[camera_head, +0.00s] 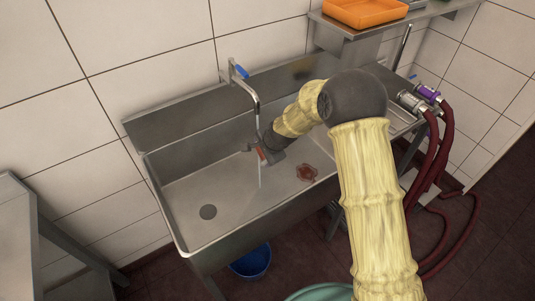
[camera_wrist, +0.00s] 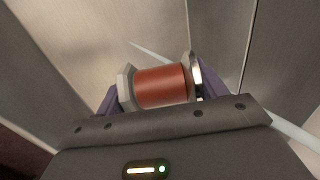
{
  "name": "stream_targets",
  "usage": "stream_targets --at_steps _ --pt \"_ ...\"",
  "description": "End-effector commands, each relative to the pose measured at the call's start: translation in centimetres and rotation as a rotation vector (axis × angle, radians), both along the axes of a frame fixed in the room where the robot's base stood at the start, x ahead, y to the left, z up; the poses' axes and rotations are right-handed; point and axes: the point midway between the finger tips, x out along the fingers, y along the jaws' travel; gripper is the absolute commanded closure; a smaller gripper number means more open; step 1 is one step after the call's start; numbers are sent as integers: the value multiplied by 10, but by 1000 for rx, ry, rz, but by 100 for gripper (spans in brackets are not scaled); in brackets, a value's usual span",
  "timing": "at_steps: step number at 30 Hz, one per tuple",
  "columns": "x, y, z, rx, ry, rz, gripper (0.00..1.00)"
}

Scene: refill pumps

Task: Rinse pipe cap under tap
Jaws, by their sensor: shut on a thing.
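My gripper (camera_wrist: 162,88) is shut on a smooth red-orange cylinder, the pipe cap (camera_wrist: 163,87), gripped across its two ends by pads on the fingers. In the head view my gripper (camera_head: 264,155) reaches down into the steel sink (camera_head: 183,190), and a small red part of the cap shows beside it. The tap (camera_head: 254,95) with a blue lever is above and a thin pale water stream falls from its spout past the cap. In the wrist view a pale streak runs behind the cap. Whether water strikes the cap is unclear.
A red lobed piece (camera_head: 307,172) lies near the sink's front side, right of my gripper. Dark red hoses (camera_head: 443,150) hang at the right. An orange tray (camera_head: 364,11) is on the shelf. A blue bucket (camera_head: 251,262) stands below. The sink's left part is clear.

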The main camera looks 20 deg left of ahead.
Motion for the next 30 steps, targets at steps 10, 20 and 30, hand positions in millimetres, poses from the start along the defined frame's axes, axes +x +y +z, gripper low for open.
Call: stream_targets --at_steps 10,20,30 --pt "10 12 -4 0 -1 1 58" --pt "10 12 -4 0 -1 1 58" --pt "10 11 -4 0 -1 1 58"
